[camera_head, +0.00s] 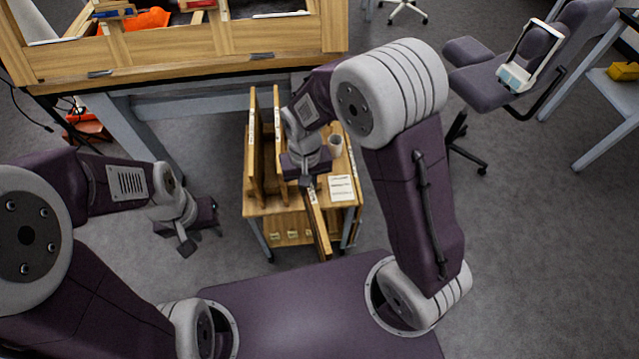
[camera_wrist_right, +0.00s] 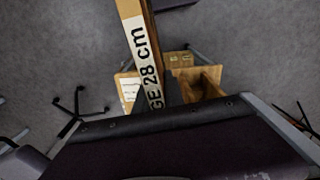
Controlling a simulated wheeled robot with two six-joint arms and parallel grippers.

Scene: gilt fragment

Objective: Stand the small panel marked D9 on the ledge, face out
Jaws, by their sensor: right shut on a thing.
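My right gripper (camera_head: 305,182) is over the small wooden cart and is shut on a thin wooden panel (camera_head: 319,228), held on edge at the cart's near side. In the right wrist view a pale strip lettered "GE 28 cm" (camera_wrist_right: 138,50) runs along the held piece, up from the jaws. No D9 mark is legible, so I cannot tell whether this is that panel. My left gripper (camera_head: 201,237) is open and empty, left of the cart. Which surface is the ledge is not clear.
The cart (camera_head: 258,207) carries other upright panels (camera_head: 253,150), a cup (camera_head: 335,145) and a white printed card (camera_head: 341,187). A large wooden bench (camera_head: 200,60) stands behind. A purple chair (camera_head: 480,85) is at the right. Grey floor is free between the cart and chair.

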